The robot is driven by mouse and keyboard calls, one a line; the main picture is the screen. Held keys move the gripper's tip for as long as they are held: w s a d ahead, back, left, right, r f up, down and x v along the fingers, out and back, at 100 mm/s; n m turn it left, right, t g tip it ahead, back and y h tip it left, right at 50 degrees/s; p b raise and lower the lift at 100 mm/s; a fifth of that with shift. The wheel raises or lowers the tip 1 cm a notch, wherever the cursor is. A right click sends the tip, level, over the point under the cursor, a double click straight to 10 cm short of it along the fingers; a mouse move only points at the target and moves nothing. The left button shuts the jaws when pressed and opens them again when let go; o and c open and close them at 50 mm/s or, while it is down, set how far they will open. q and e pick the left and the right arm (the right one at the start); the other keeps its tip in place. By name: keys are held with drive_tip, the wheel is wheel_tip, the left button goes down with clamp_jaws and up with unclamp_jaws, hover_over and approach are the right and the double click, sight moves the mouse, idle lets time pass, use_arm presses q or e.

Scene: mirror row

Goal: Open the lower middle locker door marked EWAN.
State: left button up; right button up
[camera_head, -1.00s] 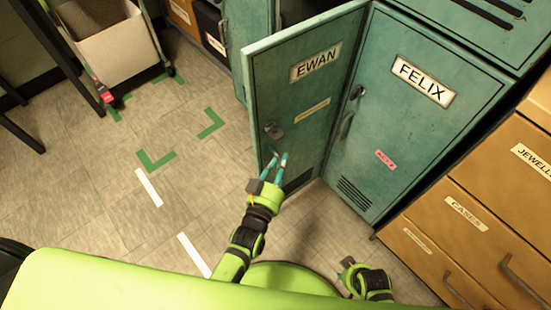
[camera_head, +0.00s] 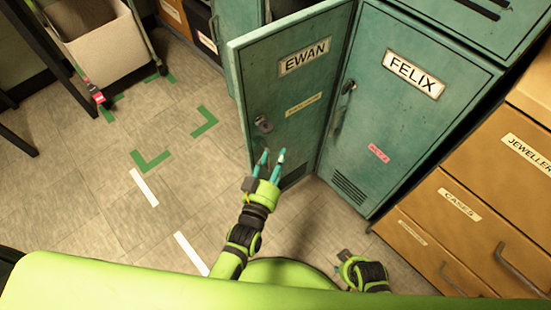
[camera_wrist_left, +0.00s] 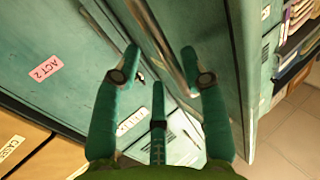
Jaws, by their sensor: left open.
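The teal EWAN locker door (camera_head: 297,95) stands swung open, out from the locker row, with its name plate facing me in the head view. A metal latch (camera_head: 263,124) sits near its free edge. My left gripper (camera_head: 270,160) is open, with its fingers apart just in front of the door's lower part, below the latch. In the left wrist view, the open fingers (camera_wrist_left: 160,65) have a long metal handle bar (camera_wrist_left: 160,40) and teal door panels beyond them. I cannot tell whether they touch anything. My right gripper (camera_head: 342,265) is low near the drawers, and its fingers are unclear.
The closed FELIX door (camera_head: 390,110) is right of the EWAN door. Brown drawers (camera_head: 460,220) stand at the right. A cream bin on a wheeled frame (camera_head: 100,45) is at the upper left. Floor with green corner marks (camera_head: 150,161) is clear on the left.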

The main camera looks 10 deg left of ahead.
use_arm(q)
drive_tip(key=v, duration=1.2)
drive_tip(key=a+f+g, duration=0.4)
drive_tip(key=f+g, duration=0.3)
drive_tip(key=f, duration=0.6)
drive_tip(key=s+a+f+g+y, duration=0.4)
drive_tip(key=s+a+f+g, duration=0.45)
drive_tip(key=f, duration=0.25)
drive_tip(key=s+a+r+p, duration=0.1)
drive_tip(key=s+r+p, duration=0.2)
drive_tip(key=s+p, duration=0.2)
drive_tip(key=s+a+r+p, duration=0.1)
drive_tip(key=s+r+p, duration=0.1)
drive_tip(key=s+p, duration=0.4)
drive_tip(key=s+a+r+g+p, duration=0.1)
drive_tip(key=s+r+p, duration=0.2)
drive_tip(key=s+p, duration=0.3)
drive_tip(key=p, duration=0.4)
drive_tip(key=shift+r, duration=0.35)
use_arm(e)
drive_tip(key=s+d+r, duration=0.1)
drive_tip(key=s+r, duration=0.3)
drive_tip(key=s, duration=0.4)
drive_tip(key=s+d+r+g, duration=0.1)
drive_tip(key=s+r, duration=0.3)
drive_tip(key=s, duration=0.4)
drive_tip(key=shift+d+r+g, duration=0.25)
drive_tip(key=shift+d+g, duration=0.05)
drive_tip(key=shift+d, duration=0.1)
